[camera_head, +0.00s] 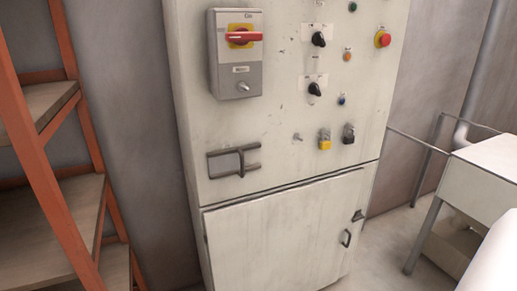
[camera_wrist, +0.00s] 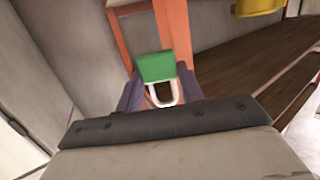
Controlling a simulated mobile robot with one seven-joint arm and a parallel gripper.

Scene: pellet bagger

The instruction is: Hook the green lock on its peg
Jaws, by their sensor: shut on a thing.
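The green lock (camera_wrist: 156,68) shows in the wrist view, with a green body and a pale U-shaped shackle that points toward my palm. My gripper (camera_wrist: 158,82) is shut on it, one dark finger on each side. Neither the lock nor my gripper shows in the head view. A small bare peg (camera_head: 298,137) sticks out of the cabinet front in the head view. To its right a yellow lock (camera_head: 325,143) and a dark grey lock (camera_head: 348,134) hang in a row with it. No colour label is readable at the bare peg.
The pale cabinet (camera_head: 290,235) has a red-handled switch box (camera_head: 236,55), knobs and a red button (camera_head: 383,39) above the pegs, and a dark bracket (camera_head: 233,161) to their left. An orange-framed shelf (camera_head: 48,165) stands left, a pale table (camera_head: 490,165) right.

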